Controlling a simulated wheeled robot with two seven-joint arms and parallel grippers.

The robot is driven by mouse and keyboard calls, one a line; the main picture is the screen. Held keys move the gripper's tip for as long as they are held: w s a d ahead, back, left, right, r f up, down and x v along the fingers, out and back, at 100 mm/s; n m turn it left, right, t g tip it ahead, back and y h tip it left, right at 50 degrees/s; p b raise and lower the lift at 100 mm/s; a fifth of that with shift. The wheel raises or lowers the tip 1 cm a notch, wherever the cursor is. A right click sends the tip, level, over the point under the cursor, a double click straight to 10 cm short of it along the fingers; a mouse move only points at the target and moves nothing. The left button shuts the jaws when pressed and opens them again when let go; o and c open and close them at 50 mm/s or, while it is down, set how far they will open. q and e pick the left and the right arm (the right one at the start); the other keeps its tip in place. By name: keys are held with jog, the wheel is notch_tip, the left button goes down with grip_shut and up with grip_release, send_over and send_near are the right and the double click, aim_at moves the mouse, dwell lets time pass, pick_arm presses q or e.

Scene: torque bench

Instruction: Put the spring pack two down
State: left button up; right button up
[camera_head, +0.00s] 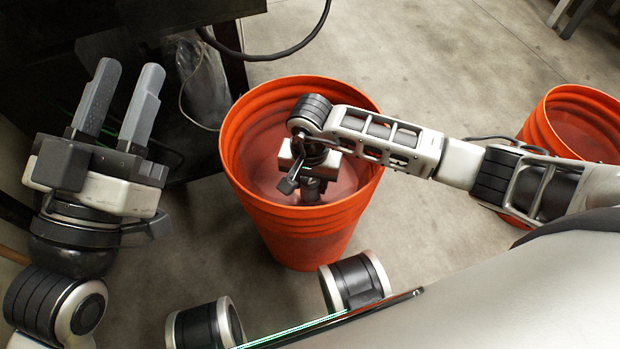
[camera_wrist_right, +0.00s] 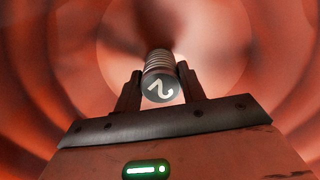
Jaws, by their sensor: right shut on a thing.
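The spring pack two (camera_wrist_right: 160,88) shows in the right wrist view as a ribbed metal cylinder with a dark end marked with a white "2". My right gripper (camera_wrist_right: 160,85) is shut on it, with one finger on each side. In the head view my right gripper (camera_head: 306,185) points down inside the orange bucket (camera_head: 300,238), below the rim level. The pack is mostly hidden there by the gripper. The bucket's inside wall surrounds the pack in the right wrist view. My left gripper (camera_head: 122,105) is raised at the left, its two fingers apart and empty.
A second orange bucket (camera_head: 575,125) stands at the right, partly behind my right arm. A dark bench (camera_head: 130,40) with a hanging black cable (camera_head: 270,55) stands at the upper left.

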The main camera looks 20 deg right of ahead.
aim_at(310, 180)
jog(key=o, duration=1.2)
pick_arm(q)
jog(key=shift+r, duration=0.15)
pick_arm(e)
jog(key=shift+r, duration=0.1)
jog(key=shift+r+p, duration=0.3)
jog(key=shift+p, duration=0.1)
notch_tip(310, 180, up, 9)
jog(key=p, duration=0.4)
jog(key=shift+f, duration=0.15)
pick_arm(q)
notch_tip(310, 180, down, 8)
jog(key=s+n+g+y+p, duration=0.1)
jog(key=s+n+g+y, duration=0.1)
jog(key=n+g+y, duration=0.1)
jog(key=shift+s+d+n+g+y, duration=0.15)
jog(key=shift+d+n+g+y, duration=0.2)
jog(key=shift+n+g, duration=0.5)
pick_arm(e)
jog(key=shift+r, duration=1.85)
